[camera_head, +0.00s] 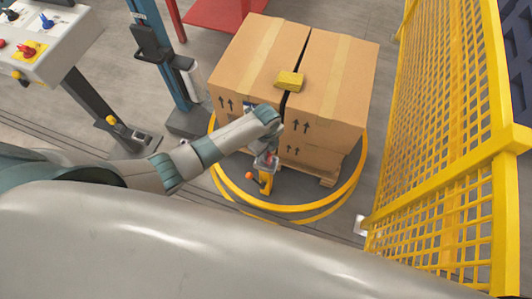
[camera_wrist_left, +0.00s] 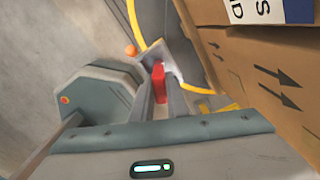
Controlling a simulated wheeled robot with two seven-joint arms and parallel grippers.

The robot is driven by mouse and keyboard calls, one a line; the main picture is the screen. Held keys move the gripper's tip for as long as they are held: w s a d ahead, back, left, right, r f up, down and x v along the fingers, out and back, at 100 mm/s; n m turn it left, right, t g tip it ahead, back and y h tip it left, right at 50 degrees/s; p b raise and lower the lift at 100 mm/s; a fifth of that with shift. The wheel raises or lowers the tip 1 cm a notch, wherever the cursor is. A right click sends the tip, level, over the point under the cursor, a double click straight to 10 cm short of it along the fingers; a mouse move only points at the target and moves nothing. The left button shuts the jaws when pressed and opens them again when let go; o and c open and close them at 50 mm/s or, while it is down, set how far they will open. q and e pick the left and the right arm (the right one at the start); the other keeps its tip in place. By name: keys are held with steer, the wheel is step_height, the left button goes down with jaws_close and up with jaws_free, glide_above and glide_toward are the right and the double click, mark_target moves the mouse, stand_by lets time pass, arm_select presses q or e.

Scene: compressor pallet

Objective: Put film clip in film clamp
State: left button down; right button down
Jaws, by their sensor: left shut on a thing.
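My left gripper (camera_head: 266,160) is low at the front of the carton stack, just above the turntable. In the left wrist view its two fingers are shut on a small red piece (camera_wrist_left: 159,80), which I take to be the film clip. The film clamp appears to be the small yellow post (camera_head: 266,184) with an orange knob (camera_head: 249,175), right below the gripper. The orange knob also shows in the left wrist view (camera_wrist_left: 131,50). I cannot tell whether the clip touches the clamp. My right gripper is not in view.
Brown cartons (camera_head: 328,90) stand on a wooden pallet on the turntable with a yellow rim (camera_head: 356,180), close beside my gripper. A yellow block (camera_head: 289,81) lies on top. A yellow mesh fence (camera_head: 440,130) is at right, a blue mast (camera_head: 172,60) and control panel (camera_head: 50,50) at left.

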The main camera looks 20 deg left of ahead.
arm_select(q)
steer(key=shift+f, duration=0.6)
steer(key=shift+f, duration=0.2)
steer(key=c, duration=1.7)
jaws_free()
steer(key=shift+c, duration=0.2)
steer(key=shift+r, duration=0.35)
step_height(320, 180, up, 12)
steer(key=shift+f+b, duration=0.1)
steer(key=shift+b, duration=0.45)
